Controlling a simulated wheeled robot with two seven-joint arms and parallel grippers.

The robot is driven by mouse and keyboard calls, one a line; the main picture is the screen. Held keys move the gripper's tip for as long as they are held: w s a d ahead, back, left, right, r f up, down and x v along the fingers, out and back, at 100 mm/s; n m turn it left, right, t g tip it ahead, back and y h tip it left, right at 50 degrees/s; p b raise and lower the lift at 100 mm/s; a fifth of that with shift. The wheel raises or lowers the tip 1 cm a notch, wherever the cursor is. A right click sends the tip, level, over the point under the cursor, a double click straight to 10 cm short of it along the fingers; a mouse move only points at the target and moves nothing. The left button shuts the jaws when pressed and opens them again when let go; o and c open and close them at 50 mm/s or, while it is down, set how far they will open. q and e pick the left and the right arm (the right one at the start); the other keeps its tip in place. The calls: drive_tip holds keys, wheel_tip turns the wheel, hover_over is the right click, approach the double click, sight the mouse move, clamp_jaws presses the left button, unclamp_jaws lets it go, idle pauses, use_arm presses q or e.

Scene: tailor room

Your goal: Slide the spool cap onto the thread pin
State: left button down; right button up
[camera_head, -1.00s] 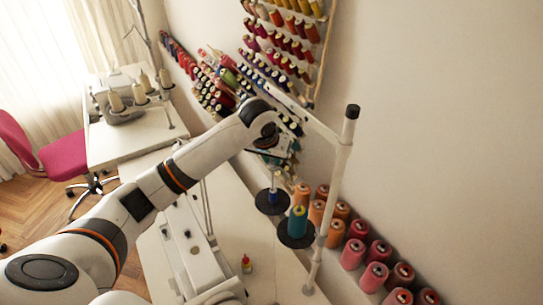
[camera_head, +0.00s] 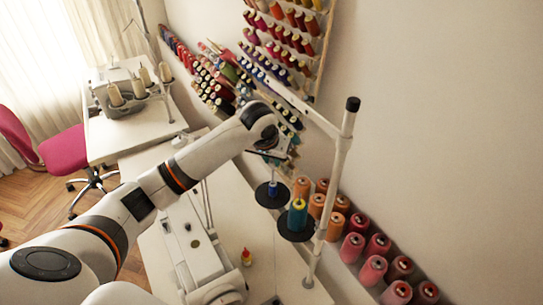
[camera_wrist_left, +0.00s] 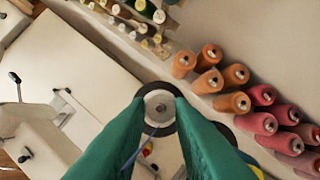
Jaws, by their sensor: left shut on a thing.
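My left gripper (camera_head: 271,160) hangs over the thread stand in the head view. In the left wrist view its two green fingers (camera_wrist_left: 158,104) are closed around a small pale grey round piece, which looks like the spool cap (camera_wrist_left: 158,106). A black disc (camera_head: 263,200) on the stand carries a small blue spool (camera_head: 272,188) right below the gripper. The thin thread pin (camera_head: 272,175) rises from this spool towards the gripper. In the wrist view the cap lies in front of the dark disc and covers its middle. I cannot tell whether cap and pin touch. My right gripper is out of view.
A teal spool (camera_head: 297,217) with a yellow top stands on a second black disc, close to the right. The white stand pole (camera_head: 335,190) rises beside it. Orange and pink cones (camera_head: 372,268) line the wall.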

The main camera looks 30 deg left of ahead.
use_arm(q)
drive_tip(key=shift+f, duration=0.1)
drive_tip(key=shift+f+b, duration=0.95)
drive_tip(key=shift+f, duration=2.55)
drive_tip(key=c, duration=1.2)
unclamp_jaws()
drive_tip(key=b+v, duration=0.2)
drive_tip(key=v, duration=1)
